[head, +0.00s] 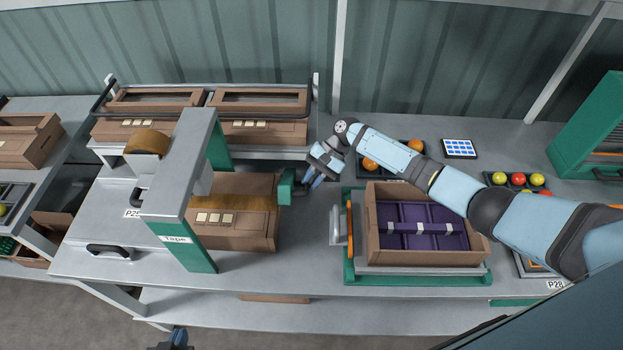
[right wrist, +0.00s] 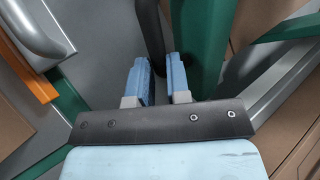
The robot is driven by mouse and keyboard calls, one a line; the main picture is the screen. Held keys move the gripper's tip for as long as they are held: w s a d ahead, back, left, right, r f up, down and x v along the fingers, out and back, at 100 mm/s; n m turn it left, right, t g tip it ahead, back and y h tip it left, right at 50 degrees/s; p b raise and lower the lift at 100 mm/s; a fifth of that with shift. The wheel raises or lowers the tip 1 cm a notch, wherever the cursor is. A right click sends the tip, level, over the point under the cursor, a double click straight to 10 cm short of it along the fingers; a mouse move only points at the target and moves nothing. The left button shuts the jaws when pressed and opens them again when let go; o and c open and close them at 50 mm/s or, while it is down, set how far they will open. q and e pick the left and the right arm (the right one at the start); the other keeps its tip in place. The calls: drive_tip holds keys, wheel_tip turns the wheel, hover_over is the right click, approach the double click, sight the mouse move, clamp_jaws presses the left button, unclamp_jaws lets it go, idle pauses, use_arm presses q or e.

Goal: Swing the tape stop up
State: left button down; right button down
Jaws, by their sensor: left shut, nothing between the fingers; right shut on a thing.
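The tape machine (head: 178,215) is a grey and green arch marked "Tape", standing over a closed brown carton (head: 245,238). The tape stop, a green block (head: 286,187), is at the carton's right end, level with its side. It also shows in the right wrist view (right wrist: 203,40). My right gripper (head: 318,178) is just right of the stop. In the right wrist view its blue fingers (right wrist: 159,82) are shut on a dark bar (right wrist: 150,35) beside the green block; the join between bar and block is unclear. My left gripper (head: 175,342) is shut and empty at the bottom edge, low before the bench.
An open carton (head: 376,248) with purple dividers sits on a green-framed stand right of the stop, with a grey handle (head: 338,225) at its left. A rack (head: 300,152) with cartons stands behind the machine. Tomato trays lie at the back right. My right arm crosses above the bench.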

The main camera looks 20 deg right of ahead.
use_arm(q)
drive_tip(key=w+d+r+m+t+h, duration=0.1)
drive_tip(key=w+d+r+m, duration=0.4)
drive_tip(key=d+m, duration=0.3)
drive_tip(key=w+d+r+m+t+h, duration=0.1)
drive_tip(key=w+d+r+m+t, duration=0.1)
drive_tip(key=w+d+r+m, duration=0.5)
drive_tip(key=d+f+m+t+h, duration=0.15)
drive_tip(key=d+f+m, duration=0.4)
drive_tip(key=m, duration=0.75)
drive_tip(key=d+f+m+h, duration=0.2)
drive_tip(key=d+f+m, duration=0.1)
drive_tip(key=d+m, duration=0.75)
drive_tip(key=w+d+m, duration=0.2)
drive_tip(key=w+d, duration=0.1)
drive_tip(key=w, duration=0.5)
drive_tip(key=shift+d, duration=0.3)
drive_tip(key=shift+g, duration=0.25)
